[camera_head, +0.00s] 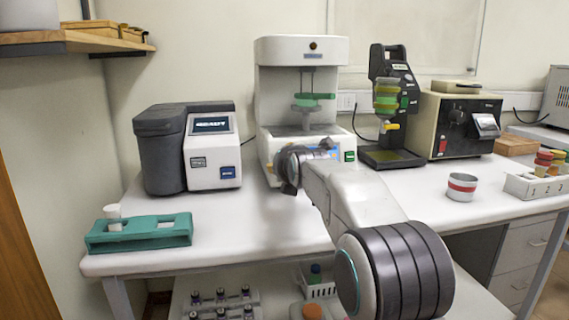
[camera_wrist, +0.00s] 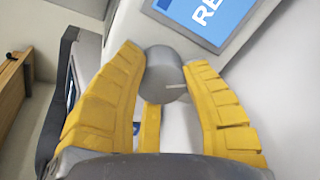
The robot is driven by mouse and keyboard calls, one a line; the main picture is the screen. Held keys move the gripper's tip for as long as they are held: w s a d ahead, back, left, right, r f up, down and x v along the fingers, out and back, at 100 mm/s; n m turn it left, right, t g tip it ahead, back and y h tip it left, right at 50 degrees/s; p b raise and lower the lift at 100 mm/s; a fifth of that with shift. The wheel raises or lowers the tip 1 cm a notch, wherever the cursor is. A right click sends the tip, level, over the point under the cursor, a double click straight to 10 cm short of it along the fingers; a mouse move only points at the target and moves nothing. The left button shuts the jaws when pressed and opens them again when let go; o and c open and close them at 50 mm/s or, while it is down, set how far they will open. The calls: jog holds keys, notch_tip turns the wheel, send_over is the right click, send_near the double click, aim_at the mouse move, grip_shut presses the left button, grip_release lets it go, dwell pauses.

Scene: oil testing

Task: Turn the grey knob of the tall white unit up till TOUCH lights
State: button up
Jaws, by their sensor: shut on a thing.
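The tall white unit (camera_head: 303,52) stands at the back middle of the bench, with a green part on rods in its open bay. In the wrist view my gripper (camera_wrist: 164,64) has its yellow fingers closed on both sides of the grey knob (camera_wrist: 163,80). A pale line shows on the knob's face. A blue screen (camera_wrist: 212,12) beside the knob is cut off and shows only the letters "RE". In the head view my arm covers the knob and most of the unit's lower front. A TOUCH light cannot be made out.
A grey-and-white analyser (camera_head: 213,150) stands left of the unit, and a black stand (camera_head: 389,100) stands to its right. A teal rack (camera_head: 140,234) is at the front left. A red-banded tin (camera_head: 461,187) is on the right.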

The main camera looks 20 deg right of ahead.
jog(key=shift+a+f+m, duration=0.1)
jog(key=shift+f+m, duration=0.15)
jog(key=shift+m, duration=1.15)
jog(key=o, duration=1.2)
jog(key=shift+w+a+r, duration=0.1)
jog(key=shift+s+r, duration=0.25)
jog(key=shift+s, duration=0.35)
jog(key=v, duration=1)
jog(key=shift+s+a, duration=0.2)
jog(key=shift+s, duration=0.2)
